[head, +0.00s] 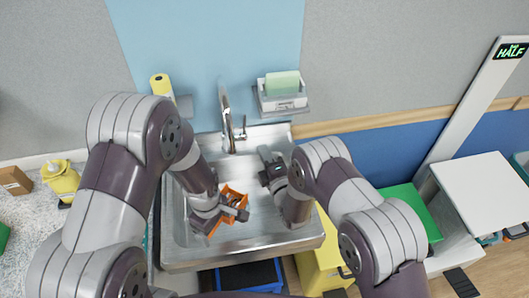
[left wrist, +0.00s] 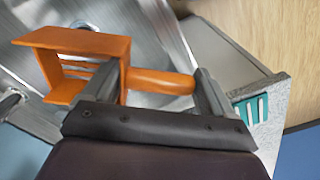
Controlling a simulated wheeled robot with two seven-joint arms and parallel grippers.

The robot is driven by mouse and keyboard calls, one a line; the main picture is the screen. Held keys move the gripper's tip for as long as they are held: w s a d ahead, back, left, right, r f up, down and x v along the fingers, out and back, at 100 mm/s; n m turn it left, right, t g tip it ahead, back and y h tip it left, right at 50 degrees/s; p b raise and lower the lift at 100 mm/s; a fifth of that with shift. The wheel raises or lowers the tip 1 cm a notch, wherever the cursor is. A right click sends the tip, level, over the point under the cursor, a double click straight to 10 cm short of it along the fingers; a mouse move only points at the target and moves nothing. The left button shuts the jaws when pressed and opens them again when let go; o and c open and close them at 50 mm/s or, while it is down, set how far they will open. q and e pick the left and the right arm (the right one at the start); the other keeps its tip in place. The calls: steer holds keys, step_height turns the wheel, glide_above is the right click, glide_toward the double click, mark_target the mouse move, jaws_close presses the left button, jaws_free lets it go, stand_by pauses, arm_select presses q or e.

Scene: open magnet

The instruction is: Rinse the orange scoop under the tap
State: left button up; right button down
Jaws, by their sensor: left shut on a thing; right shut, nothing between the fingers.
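The orange scoop (head: 233,192) is over the metal sink basin (head: 261,222) in the head view. It also fills the upper left of the left wrist view (left wrist: 128,62), with a slotted box-shaped head and a round handle. My left gripper (head: 238,213) is shut on the scoop's handle. The tap (head: 228,124) stands at the back of the sink, behind the scoop. No water stream is clear to see. My right gripper (head: 267,163) is shut and empty, over the right back part of the basin, to the right of the tap.
A rack with a green sponge (head: 282,83) and a yellow roll (head: 162,86) are at the wall behind the sink. A yellow cabinet (head: 319,262) and a green box (head: 407,205) are to the right.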

arm_select(q)
steer(key=s+r+p, duration=0.4)
steer(key=p, duration=0.1)
steer(key=shift+s+d, duration=0.2)
steer(key=shift+s, duration=0.3)
stand_by(0.8)
